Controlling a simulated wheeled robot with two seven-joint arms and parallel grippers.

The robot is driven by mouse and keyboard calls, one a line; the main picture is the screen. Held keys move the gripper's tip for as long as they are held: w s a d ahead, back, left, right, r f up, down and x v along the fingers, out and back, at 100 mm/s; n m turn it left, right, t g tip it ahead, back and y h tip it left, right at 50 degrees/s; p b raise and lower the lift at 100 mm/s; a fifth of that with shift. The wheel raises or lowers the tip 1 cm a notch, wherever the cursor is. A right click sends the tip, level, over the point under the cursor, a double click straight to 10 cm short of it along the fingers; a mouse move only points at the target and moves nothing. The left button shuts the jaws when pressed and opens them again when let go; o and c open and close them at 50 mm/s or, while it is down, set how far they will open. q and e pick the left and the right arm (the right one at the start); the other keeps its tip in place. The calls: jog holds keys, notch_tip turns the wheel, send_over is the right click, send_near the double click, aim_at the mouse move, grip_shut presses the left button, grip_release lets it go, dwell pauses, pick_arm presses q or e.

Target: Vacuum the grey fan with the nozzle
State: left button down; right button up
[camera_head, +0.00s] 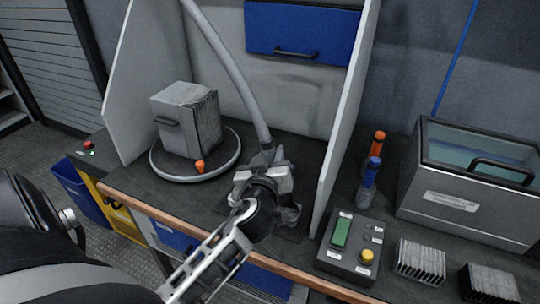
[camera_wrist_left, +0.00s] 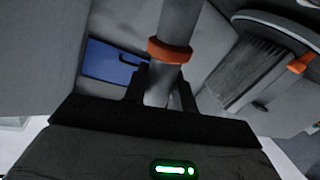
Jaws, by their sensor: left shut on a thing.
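A grey hose (camera_head: 232,75) hangs from above and ends in the nozzle (camera_head: 264,150) at my left gripper (camera_head: 265,178). In the left wrist view the grey nozzle (camera_wrist_left: 177,22) has an orange ring and stands between the two dark fingers, which are shut on it. The only unit on the round turntable (camera_head: 228,160) is a grey block with a handle and a finned side, apparently the grey fan (camera_head: 180,120). It also shows in the left wrist view (camera_wrist_left: 245,72). The gripper is to its right and nearer me, apart from it. The nozzle's tip is hidden in the head view. My right gripper is not in view.
Upright grey panels (camera_head: 345,100) flank the bench bay, with a blue drawer (camera_head: 300,32) behind. An orange knob (camera_head: 199,167) sits at the turntable's front. On the right are a control box (camera_head: 352,246), orange and blue handled tools (camera_head: 371,172), finned blocks (camera_head: 420,260) and a glass-topped tank (camera_head: 465,190).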

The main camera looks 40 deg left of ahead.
pick_arm(q)
jog(key=shift+w+d+b, duration=0.2)
jog(key=shift+d+b, duration=0.05)
jog(key=shift+d, duration=0.4)
jog(key=shift+w+d+b, duration=0.15)
jog(key=shift+d+b, duration=0.05)
jog(key=shift+d, duration=0.45)
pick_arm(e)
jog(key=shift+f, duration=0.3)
pick_arm(q)
jog(key=shift+s+a, duration=0.55)
jog(key=shift+s, duration=0.35)
jog(key=shift+s+a, duration=0.5)
jog(key=shift+s, duration=0.4)
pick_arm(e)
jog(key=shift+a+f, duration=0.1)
pick_arm(q)
jog(key=d, duration=0.1)
jog(key=d+b, duration=0.1)
jog(key=shift+w+d+f, duration=0.15)
jog(key=shift+w+d, duration=0.25)
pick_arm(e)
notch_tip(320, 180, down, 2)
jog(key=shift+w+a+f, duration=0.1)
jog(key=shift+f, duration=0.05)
